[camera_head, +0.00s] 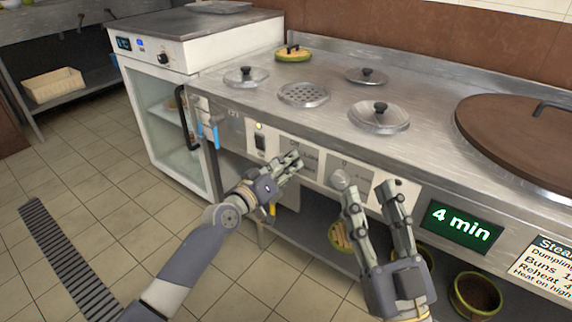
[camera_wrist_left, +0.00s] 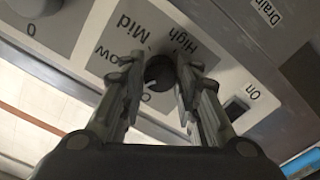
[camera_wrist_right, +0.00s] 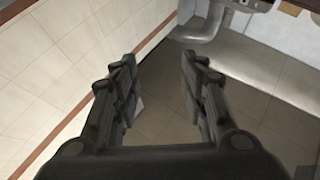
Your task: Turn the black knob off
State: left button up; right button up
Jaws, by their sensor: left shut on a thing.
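The black knob (camera_wrist_left: 160,72) sits on a light panel marked Low, Mid and High, seen upside down in the left wrist view. A white mark on it points toward the Low side of the dial. My left gripper (camera_wrist_left: 158,80) is shut around the knob, one finger on each side. In the head view my left gripper (camera_head: 292,163) is at the control panel (camera_head: 312,150) and hides the knob. My right gripper (camera_head: 375,190) is open and empty in front of the stove; the right wrist view (camera_wrist_right: 160,75) shows its fingers apart over the floor.
A grey knob (camera_head: 345,179) marked 0 is right of the black knob. A switch (camera_head: 260,142) marked On lies left of it. A green "4 min" display (camera_head: 461,222) is further right. Lidded pots stand in the steel counter (camera_head: 330,75).

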pick_arm(q)
jog(key=shift+n, duration=2.8)
pick_arm(e)
jog(key=shift+w+d+f+g, duration=0.1)
jog(key=shift+w+f+g, duration=0.25)
jog(key=shift+f, duration=0.2)
jog(key=shift+w+f+g, duration=0.25)
jog(key=shift+f+g, duration=0.1)
jog(key=shift+f, duration=0.15)
pick_arm(q)
jog(key=o, duration=1.1)
jog(key=shift+c, duration=0.2)
pick_arm(e)
jog(key=shift+f, duration=0.1)
pick_arm(q)
jog(key=v, duration=1.2)
